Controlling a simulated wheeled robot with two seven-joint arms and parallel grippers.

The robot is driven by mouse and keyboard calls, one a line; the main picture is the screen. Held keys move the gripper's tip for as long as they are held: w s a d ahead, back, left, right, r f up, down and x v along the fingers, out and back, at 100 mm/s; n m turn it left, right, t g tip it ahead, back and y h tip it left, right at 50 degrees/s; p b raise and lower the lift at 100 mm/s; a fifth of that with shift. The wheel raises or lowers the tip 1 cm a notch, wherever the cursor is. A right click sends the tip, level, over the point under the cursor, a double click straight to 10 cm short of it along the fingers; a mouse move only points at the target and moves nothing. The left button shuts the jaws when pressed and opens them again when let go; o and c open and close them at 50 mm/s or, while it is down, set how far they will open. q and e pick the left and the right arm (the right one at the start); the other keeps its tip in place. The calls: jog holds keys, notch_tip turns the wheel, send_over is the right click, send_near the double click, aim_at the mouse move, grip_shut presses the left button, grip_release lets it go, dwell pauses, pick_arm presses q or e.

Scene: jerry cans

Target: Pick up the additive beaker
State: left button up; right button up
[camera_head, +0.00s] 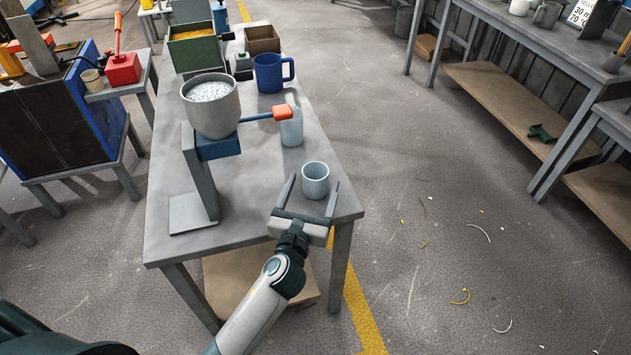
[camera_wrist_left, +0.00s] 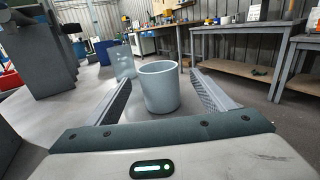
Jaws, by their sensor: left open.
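A small pale grey-blue beaker (camera_head: 315,182) stands upright near the front right corner of the grey table (camera_head: 260,222). It also shows in the left wrist view (camera_wrist_left: 159,88), between the two fingers. My left gripper (camera_head: 307,189) is open, with one finger on each side of the beaker. In the left wrist view a gap shows on both sides, so the fingers look apart from it. The beaker looks empty in the head view. My right gripper is not in view.
Behind the beaker stand a translucent bottle (camera_head: 291,127), an orange-tipped lever (camera_head: 283,113) and a blue mug (camera_head: 270,73). A hopper of pale granules (camera_head: 211,105) stands on a post at the left. Workbenches (camera_head: 520,40) stand across the floor.

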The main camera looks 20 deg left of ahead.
aim_at(315, 174)
pick_arm(q)
jog(key=shift+w+a, duration=0.15)
jog(key=shift+w, duration=1.4)
jog(key=c, duration=1.1)
